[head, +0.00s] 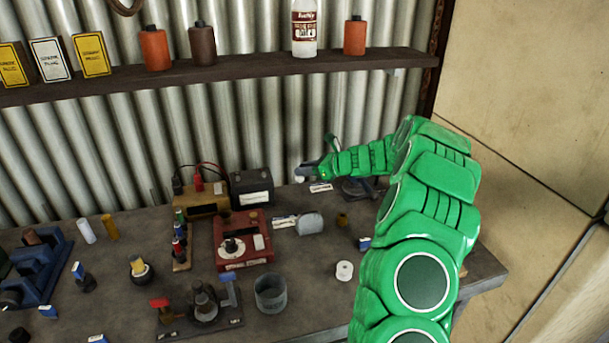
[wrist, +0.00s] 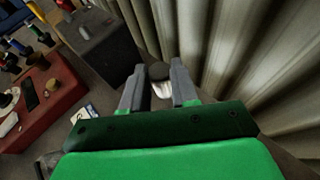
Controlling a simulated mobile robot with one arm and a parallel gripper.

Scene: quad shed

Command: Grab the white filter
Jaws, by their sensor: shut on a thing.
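My gripper (head: 305,171) is at the back of the bench, just above its surface near the corrugated wall. In the wrist view its two grey fingers (wrist: 158,88) are shut on the white filter (wrist: 162,90), a small white piece with a dark round end. In the head view only a small bit of the white filter (head: 299,179) shows below the fingertips. The rest of it is hidden by the fingers.
A dark battery box (head: 252,188) stands left of my gripper, with a red device (head: 242,240) in front. A white ring-shaped roll (head: 344,270) and a grey cup (head: 270,294) stand nearer. A shelf (head: 220,70) with bottles runs above along the wall.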

